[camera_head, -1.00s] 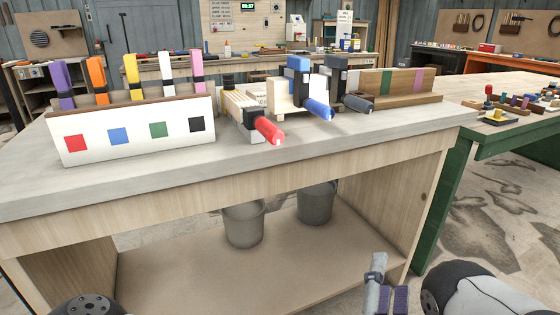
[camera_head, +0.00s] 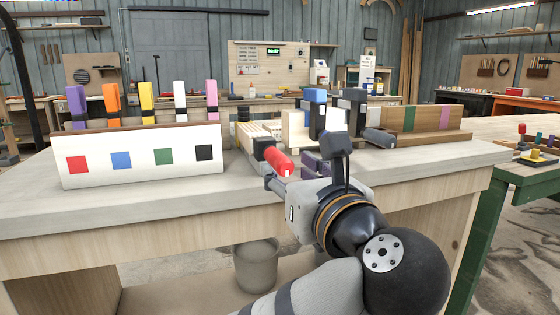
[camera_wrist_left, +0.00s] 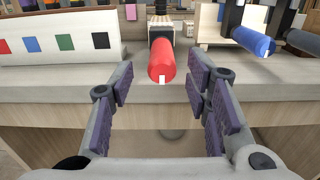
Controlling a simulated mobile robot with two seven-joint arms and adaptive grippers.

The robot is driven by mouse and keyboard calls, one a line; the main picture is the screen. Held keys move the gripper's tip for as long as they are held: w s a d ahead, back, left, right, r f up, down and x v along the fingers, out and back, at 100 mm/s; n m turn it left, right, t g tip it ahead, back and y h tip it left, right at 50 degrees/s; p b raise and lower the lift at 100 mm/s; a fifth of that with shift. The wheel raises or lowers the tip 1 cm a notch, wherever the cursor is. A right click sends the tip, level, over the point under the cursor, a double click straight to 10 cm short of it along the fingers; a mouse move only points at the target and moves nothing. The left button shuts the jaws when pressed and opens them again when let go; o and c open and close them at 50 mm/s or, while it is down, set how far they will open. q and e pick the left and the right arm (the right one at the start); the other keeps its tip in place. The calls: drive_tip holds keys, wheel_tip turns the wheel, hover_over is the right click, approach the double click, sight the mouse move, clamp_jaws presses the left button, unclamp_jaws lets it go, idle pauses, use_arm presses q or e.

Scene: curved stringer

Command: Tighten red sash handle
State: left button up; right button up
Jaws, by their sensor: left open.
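The red sash handle (camera_head: 278,158) sticks out toward me from a clamp at the middle of the bench's front edge. It also shows in the left wrist view (camera_wrist_left: 161,62), its round end facing the camera. My left gripper (camera_head: 296,174) is in front of it, fingers pointing at the bench. In the left wrist view the gripper (camera_wrist_left: 160,82) is open, with purple pads either side of the handle's near end. Gaps show on both sides, so it appears not gripped. The blue handle (camera_wrist_left: 252,41) is to the right. My right gripper is out of view.
A grey clamp handle (camera_head: 380,137) is further right, by a wooden block (camera_head: 430,120) with coloured stripes. A white board (camera_head: 140,158) with coloured squares stands left, with coloured clamps behind it. The bench's front edge (camera_head: 120,208) runs below the gripper. A bucket (camera_head: 257,265) stands underneath.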

sight(279, 160)
use_arm(q)
drive_tip(key=x, duration=0.6)
drive_tip(key=shift+d, duration=0.15)
clamp_jaws()
drive_tip(key=shift+p, duration=0.3)
